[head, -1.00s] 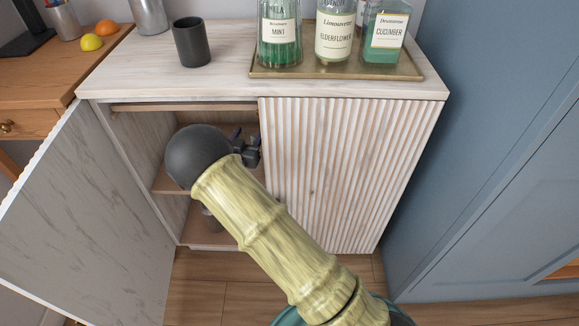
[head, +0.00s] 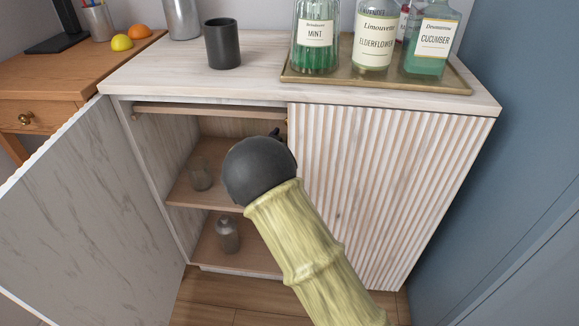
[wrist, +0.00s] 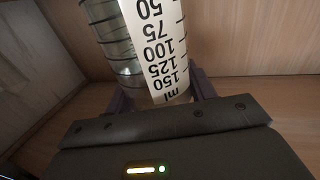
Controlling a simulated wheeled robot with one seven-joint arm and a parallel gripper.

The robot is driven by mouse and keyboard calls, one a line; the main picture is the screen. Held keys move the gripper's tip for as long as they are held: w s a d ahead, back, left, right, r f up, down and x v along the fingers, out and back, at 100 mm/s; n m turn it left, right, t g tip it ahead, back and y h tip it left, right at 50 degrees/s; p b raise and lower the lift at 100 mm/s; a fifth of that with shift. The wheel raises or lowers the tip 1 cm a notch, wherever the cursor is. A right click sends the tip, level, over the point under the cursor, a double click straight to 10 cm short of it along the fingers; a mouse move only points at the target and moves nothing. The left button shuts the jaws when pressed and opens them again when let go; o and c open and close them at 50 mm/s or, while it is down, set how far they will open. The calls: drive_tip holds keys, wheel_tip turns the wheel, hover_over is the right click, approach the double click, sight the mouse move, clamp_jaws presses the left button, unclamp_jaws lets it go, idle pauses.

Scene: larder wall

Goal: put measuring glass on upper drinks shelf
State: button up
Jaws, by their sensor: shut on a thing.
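The measuring glass (wrist: 115,45) is clear with dark rings and a white scale in ml. It fills the upper middle of the wrist view, and its far end is cut off by the frame. My gripper (wrist: 160,92) is shut on it, with a finger on each side. In the head view my gripper is mostly hidden behind my dark wrist ball, inside the open left half of the cabinet; the measuring glass is hidden there. The upper shelf (head: 180,194) holds a clear glass (head: 200,174) at its left.
The cabinet door (head: 95,210) stands open at the left. A bottle (head: 228,235) stands on the lower shelf (head: 210,255). The ribbed right front (head: 370,190) is closed. A dark cup (head: 222,45) and a bottle tray (head: 375,86) are on top.

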drive_tip(key=shift+f, duration=1)
wheel_tip(320, 180, down, 5)
drive_tip(key=b, duration=0.3)
drive_tip(key=shift+f, duration=0.1)
drive_tip(key=o, duration=1.4)
drive_tip(key=shift+c, duration=0.2)
